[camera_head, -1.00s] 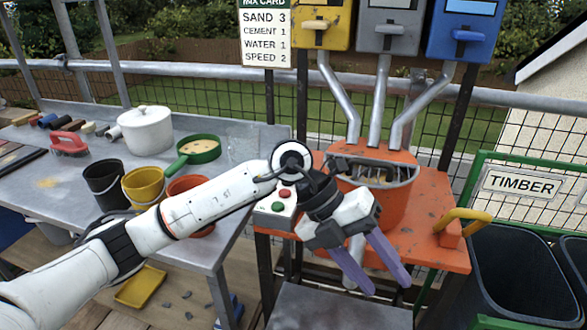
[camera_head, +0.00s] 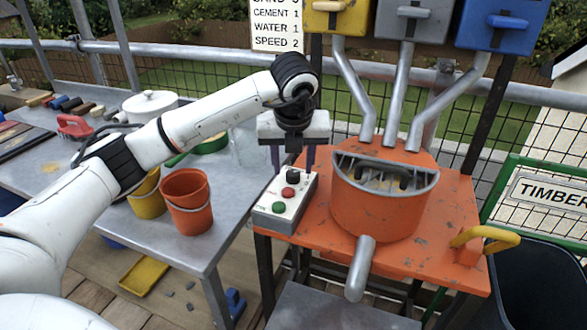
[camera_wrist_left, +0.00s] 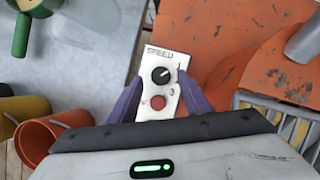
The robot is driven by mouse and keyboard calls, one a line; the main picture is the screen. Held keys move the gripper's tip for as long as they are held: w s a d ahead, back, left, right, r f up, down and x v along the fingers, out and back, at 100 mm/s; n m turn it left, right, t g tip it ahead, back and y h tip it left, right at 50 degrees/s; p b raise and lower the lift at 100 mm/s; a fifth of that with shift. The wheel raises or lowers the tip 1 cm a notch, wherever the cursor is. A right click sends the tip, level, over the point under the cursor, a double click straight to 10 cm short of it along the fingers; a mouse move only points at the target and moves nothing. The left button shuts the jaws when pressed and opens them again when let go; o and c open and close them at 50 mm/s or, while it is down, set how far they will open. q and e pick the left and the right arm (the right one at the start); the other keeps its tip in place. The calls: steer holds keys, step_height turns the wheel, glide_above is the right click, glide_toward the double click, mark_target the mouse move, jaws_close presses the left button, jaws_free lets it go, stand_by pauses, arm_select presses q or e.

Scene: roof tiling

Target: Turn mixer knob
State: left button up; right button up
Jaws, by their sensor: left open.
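The mixer's control box (camera_head: 284,200) sits at the left edge of the orange stand. It carries a black knob (camera_head: 293,175), a red button (camera_head: 287,192) and a green button (camera_head: 278,208). My left gripper (camera_head: 293,172) points down over the black knob, its purple fingers on either side. In the left wrist view the knob (camera_wrist_left: 161,75) shows under the word SPEED, with the open fingers to its left and right, apart from it. The orange mixer drum (camera_head: 380,205) stands right of the box. My right gripper is not in view.
An orange bucket (camera_head: 187,205) and a yellow bucket (camera_head: 148,200) stand on the grey table at left. A card (camera_head: 277,28) reading SPEED 2 hangs behind. Three dispensers with pipes (camera_head: 402,95) rise behind the mixer. A yellow handle (camera_head: 485,238) is at the stand's right.

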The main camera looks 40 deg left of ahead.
mark_target(293, 176)
arm_select(q)
steer(key=shift+x, duration=1.2)
steer(key=c, duration=1)
